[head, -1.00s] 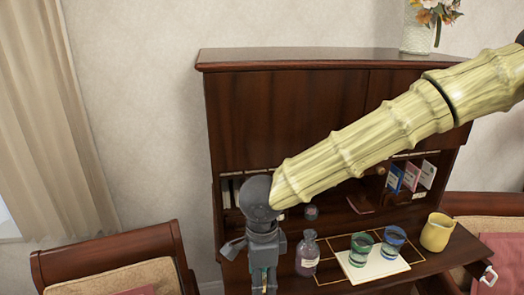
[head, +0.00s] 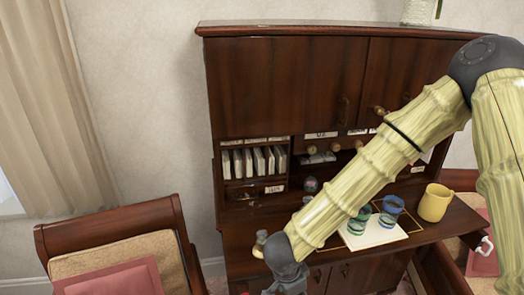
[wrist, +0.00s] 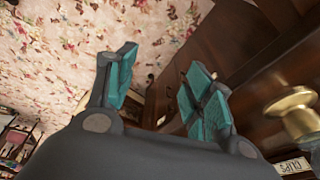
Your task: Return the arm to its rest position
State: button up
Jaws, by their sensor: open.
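My arm, in a pale bamboo-like cover, reaches from the right side of the head view down across the front of the desk. Its wrist is low, in front of the desk's edge, and my gripper's fingers are not clear there. In the wrist view my gripper (wrist: 160,90) shows two teal-padded fingers spread apart. Nothing is between them. Beyond the fingers are a floral-patterned surface and dark wood.
The dark wooden desk (head: 275,90) holds a green glass (head: 359,220), a blue glass (head: 391,211), a white sheet (head: 376,238) and a yellow mug (head: 435,203). A chair (head: 110,240) stands at left. A brass knob (wrist: 292,108) is close to my gripper.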

jog(key=s+d+f+n+b, duration=0.2)
jog(key=s+d+f, duration=0.1)
jog(key=f, duration=0.4)
jog(key=s+d+f+n+b, duration=0.1)
jog(key=s+d+f+n, duration=0.15)
jog(key=f, duration=0.45)
jog(key=s+d+f+n+b, duration=0.2)
jog(key=s+d+f, duration=0.1)
jog(key=f, duration=0.4)
jog(key=s+d+f+n+g+y+b, duration=0.1)
jog(key=s+d+f+n+b, duration=0.1)
jog(key=s+f, duration=0.3)
jog(key=s+d+f+n+y+b, duration=0.1)
jog(key=s+d+f+n, duration=0.3)
jog(key=s, duration=0.5)
notch_tip(320, 180, down, 2)
jog(key=shift+s+f+g+b, duration=0.2)
jog(key=shift+s+g+b, duration=0.2)
jog(key=shift+b, duration=0.45)
